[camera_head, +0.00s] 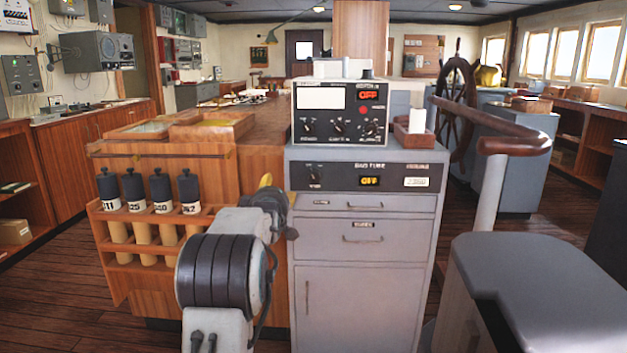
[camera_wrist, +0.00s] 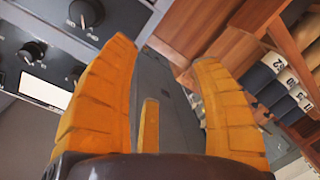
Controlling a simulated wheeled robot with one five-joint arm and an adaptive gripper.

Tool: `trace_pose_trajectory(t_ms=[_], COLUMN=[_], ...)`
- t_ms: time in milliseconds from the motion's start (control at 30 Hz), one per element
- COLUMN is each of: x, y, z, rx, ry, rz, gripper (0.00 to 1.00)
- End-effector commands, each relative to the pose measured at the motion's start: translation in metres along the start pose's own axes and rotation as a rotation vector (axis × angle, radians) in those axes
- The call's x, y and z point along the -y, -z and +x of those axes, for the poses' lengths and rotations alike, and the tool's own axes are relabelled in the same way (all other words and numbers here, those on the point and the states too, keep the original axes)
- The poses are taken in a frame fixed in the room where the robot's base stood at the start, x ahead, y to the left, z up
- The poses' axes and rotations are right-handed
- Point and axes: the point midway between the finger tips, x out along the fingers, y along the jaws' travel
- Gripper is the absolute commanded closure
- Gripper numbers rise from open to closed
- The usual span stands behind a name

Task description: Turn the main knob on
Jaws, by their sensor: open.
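A grey cabinet (camera_head: 362,265) stands in the middle of the head view. Its upper panel (camera_head: 412,176) has one dark knob (camera_head: 315,175) at the left and a lit yellow OFF display (camera_head: 370,181). The blurred lettering above may read main power. A control box (camera_head: 341,112) on top has several knobs and a red OFF display (camera_head: 367,95). My gripper (camera_head: 266,181) is left of the cabinet's panel, mostly hidden behind my arm. In the wrist view its orange fingers (camera_wrist: 165,52) are spread with nothing between them. Dark knobs (camera_wrist: 32,50) show left of the fingers, apart from them.
A wooden rack with dark-capped rolls (camera_head: 134,187) is left of my arm and shows at the right in the wrist view (camera_wrist: 272,78). A grey block (camera_head: 540,275) and handrail (camera_head: 510,145) stand at the right. A ship's wheel (camera_head: 456,105) is behind.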

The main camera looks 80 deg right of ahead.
Motion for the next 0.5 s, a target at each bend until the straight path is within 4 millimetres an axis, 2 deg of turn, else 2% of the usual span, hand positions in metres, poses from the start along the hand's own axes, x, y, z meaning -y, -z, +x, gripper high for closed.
trace_pose_trajectory(t_ms=[33, 200, 333, 500], x=[-0.017, -0.054, -0.066, -0.069], y=[-0.019, -0.056, -0.068, -0.071], z=[0.007, 0.017, 0.021, 0.029], rx=[0.014, 0.035, 0.041, 0.042], ry=[-0.043, -0.139, -0.17, -0.177], rz=[-0.016, -0.059, -0.075, -0.078], gripper=[0.41, 0.41, 0.41, 0.41])
